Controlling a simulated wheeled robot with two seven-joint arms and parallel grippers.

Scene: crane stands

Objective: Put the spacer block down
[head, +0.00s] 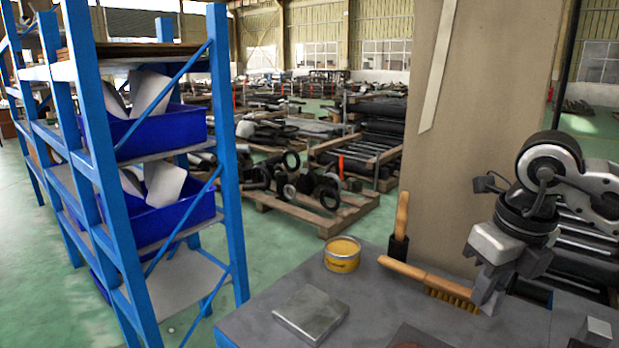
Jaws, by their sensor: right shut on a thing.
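My right gripper (490,284) comes in from the right and points down over the grey bench. Its jaws are shut on a small grey piece, taken as the spacer block (488,293); the fingers hide much of it and it blends with their colour. It is close to the bristle end of a wooden-handled brush (405,270); whether they touch, I cannot tell. A flat square grey metal plate (311,313) lies on the bench to the left. My left gripper is not in view.
The grey bench (255,325) also carries a yellow tin (342,254) and an upright wooden-handled tool (401,222) before a beige column (455,140). A dark brown item shows at the bottom edge. A blue shelf rack (222,150) stands left. Bare bench lies between plate and brush.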

